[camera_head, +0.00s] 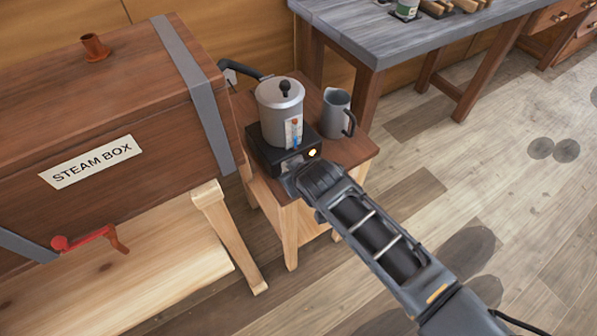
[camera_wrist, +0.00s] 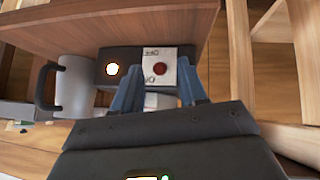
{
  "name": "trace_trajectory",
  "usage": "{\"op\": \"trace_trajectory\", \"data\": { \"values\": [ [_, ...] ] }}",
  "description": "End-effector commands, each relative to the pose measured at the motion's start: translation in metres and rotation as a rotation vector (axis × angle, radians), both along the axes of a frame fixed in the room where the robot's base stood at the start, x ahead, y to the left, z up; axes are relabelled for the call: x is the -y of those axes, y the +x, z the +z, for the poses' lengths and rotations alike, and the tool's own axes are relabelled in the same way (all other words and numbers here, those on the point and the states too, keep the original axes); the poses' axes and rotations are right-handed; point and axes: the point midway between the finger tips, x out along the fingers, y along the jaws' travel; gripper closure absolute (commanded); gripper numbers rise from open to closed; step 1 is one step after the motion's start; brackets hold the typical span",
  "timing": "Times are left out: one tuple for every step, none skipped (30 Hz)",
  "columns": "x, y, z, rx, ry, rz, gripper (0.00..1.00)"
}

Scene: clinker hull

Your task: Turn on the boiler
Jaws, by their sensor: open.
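The boiler (camera_head: 281,104) is a silver pot with a black knobbed lid and a gauge on its side, on a black base (camera_head: 262,156) on a small wooden stand. A small lamp (camera_head: 312,153) glows on the base front; it also shows in the wrist view (camera_wrist: 112,69). Beside it there is a pale plate (camera_wrist: 153,54) with a dark red round part (camera_wrist: 160,69) and small marks I cannot read clearly. My gripper (camera_wrist: 157,82) is open, its blue fingers on either side of the plate's lower part. Contact is unclear. In the head view my gripper hides part of the base front.
A grey metal jug (camera_head: 336,112) stands right of the boiler; it also shows in the wrist view (camera_wrist: 72,88). The steam box (camera_head: 110,120) stands left, with a red valve handle (camera_head: 88,239). A grey-topped workbench (camera_head: 400,40) is behind. Floor at right is clear.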

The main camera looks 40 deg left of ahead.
Motion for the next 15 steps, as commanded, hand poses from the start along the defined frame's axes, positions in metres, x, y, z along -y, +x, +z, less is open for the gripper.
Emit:
{"op": "trace_trajectory", "data": {
  "values": [
    [0.002, -0.002, 0.004, -0.001, 0.003, 0.0, 0.58],
    [0.003, -0.003, 0.005, -0.001, 0.004, -0.001, 0.58],
    [0.006, -0.004, 0.009, -0.003, 0.004, -0.001, 0.58],
    [0.008, -0.006, 0.011, -0.003, 0.004, -0.002, 0.58],
    [0.01, -0.007, 0.015, -0.001, 0.005, -0.002, 0.58],
    [0.013, -0.009, 0.02, -0.001, 0.005, -0.002, 0.58],
    [0.016, -0.011, 0.022, -0.001, 0.005, -0.002, 0.58],
    [0.018, -0.013, 0.024, -0.002, 0.005, -0.003, 0.58],
    [0.021, -0.015, 0.029, -0.002, 0.006, -0.001, 0.58],
    [0.023, -0.016, 0.032, -0.002, 0.004, -0.002, 0.58],
    [0.025, -0.018, 0.035, -0.001, 0.005, -0.002, 0.58],
    [0.028, -0.02, 0.039, -0.001, 0.005, -0.002, 0.58],
    [0.03, -0.021, 0.041, -0.001, 0.004, -0.002, 0.58],
    [0.032, -0.022, 0.044, -0.001, 0.005, -0.001, 0.58],
    [0.034, -0.024, 0.046, 0.0, 0.003, -0.001, 0.58]
  ]
}}
